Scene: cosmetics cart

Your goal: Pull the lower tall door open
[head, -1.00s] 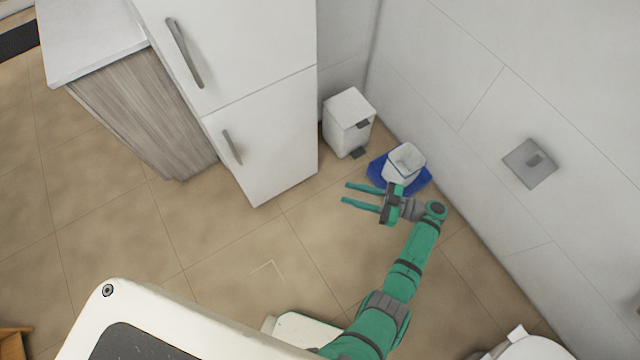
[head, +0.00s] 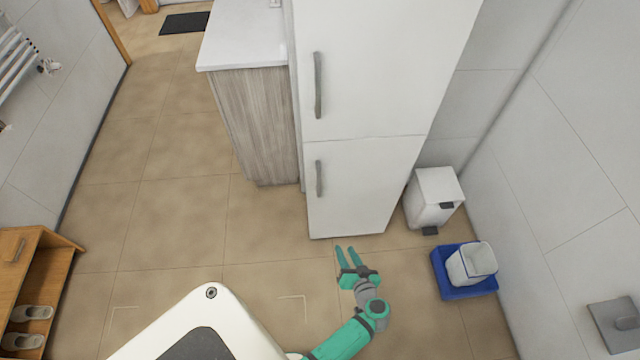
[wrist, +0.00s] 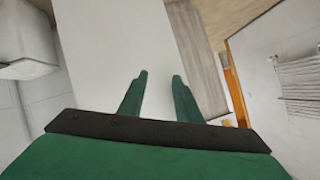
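The lower tall door (head: 362,190) is the white lower front of a tall white cabinet, and it looks shut. Its grey vertical handle (head: 319,179) is near its left edge. My gripper (head: 346,251) is in front of the cabinet near its bottom edge in the head view, apart from the handle. Its two green fingers are spread with nothing between them. In the wrist view the open fingers (wrist: 160,90) point at the white cabinet (wrist: 112,45); no handle shows clearly there.
The upper door (head: 375,70) has its own handle (head: 318,85). A wood-sided counter (head: 255,120) stands to the left. A white pedal bin (head: 433,197) and a blue tray (head: 447,287) with a small white bin (head: 470,265) are on the right.

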